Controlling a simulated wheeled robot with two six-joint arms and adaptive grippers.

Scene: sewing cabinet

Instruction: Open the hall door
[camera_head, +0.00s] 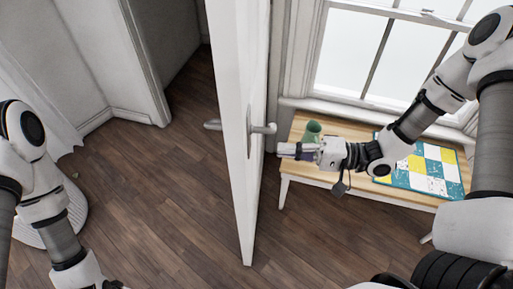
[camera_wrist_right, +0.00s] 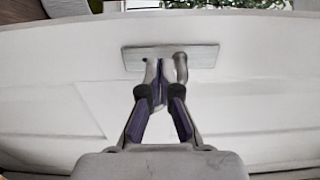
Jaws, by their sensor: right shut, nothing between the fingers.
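The hall door (camera_head: 238,70) is white and stands ajar, seen nearly edge-on in the head view. Its metal lever handle (camera_head: 264,129) sticks out on the right face, with another lever (camera_head: 212,125) on the left face. My right gripper (camera_head: 284,149) is shut and empty, just right of the door and slightly below the handle. In the right wrist view, the shut fingers (camera_wrist_right: 157,72) point at the handle's plate (camera_wrist_right: 205,55), with the lever (camera_wrist_right: 181,68) beside the tips. I cannot tell whether they touch. My left arm shows at the lower left; its gripper is out of view.
A wooden bench (camera_head: 300,123) under the window carries a green cup (camera_head: 313,130) and a teal, yellow and white checked quilt (camera_head: 425,165), below my right arm. A pale round object (camera_head: 75,207) lies at the left. The wood floor (camera_head: 165,190) left of the door is clear.

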